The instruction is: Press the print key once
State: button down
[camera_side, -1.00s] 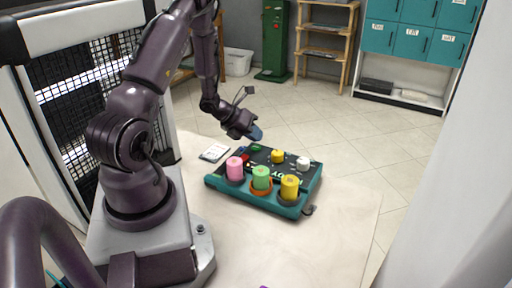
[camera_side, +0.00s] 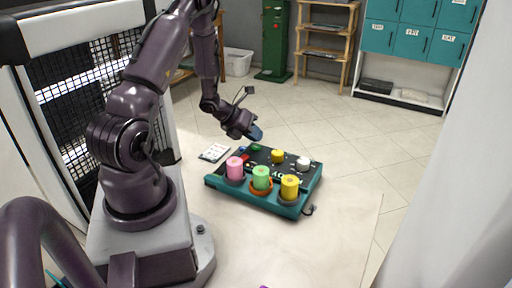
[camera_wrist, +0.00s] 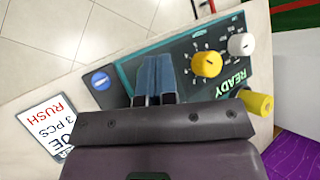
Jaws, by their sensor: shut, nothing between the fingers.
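A teal control panel (camera_side: 222,186) with a black top lies on the pale table in the side view. In the wrist view it shows a blue round key (camera_wrist: 101,80) with a white mark, and lit READY lettering (camera_wrist: 229,83). In the side view a red key (camera_side: 244,157) and a green key (camera_side: 256,147) are at its far left part. I cannot read which key is print. My gripper (camera_side: 257,134) is shut and empty, above the panel's far edge. Its blue-grey fingers (camera_wrist: 156,82) point over the panel, right of the blue key, and hide part of it.
A yellow knob (camera_wrist: 206,64) and a white knob (camera_wrist: 241,45) stand on the panel. Pink (camera_side: 235,168), green (camera_side: 261,178) and yellow (camera_side: 290,187) spools stand along its near side. A RUSH ticket (camera_wrist: 50,125) lies left of the panel. The table's near right is clear.

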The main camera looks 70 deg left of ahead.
aim_at(255, 146)
jog(key=shift+f, duration=0.1)
jog(key=shift+f, duration=0.3)
jog(key=shift+f, duration=0.4)
dwell(0.6)
jog(key=shift+r, duration=0.8)
jog(key=shift+r, duration=2.55)
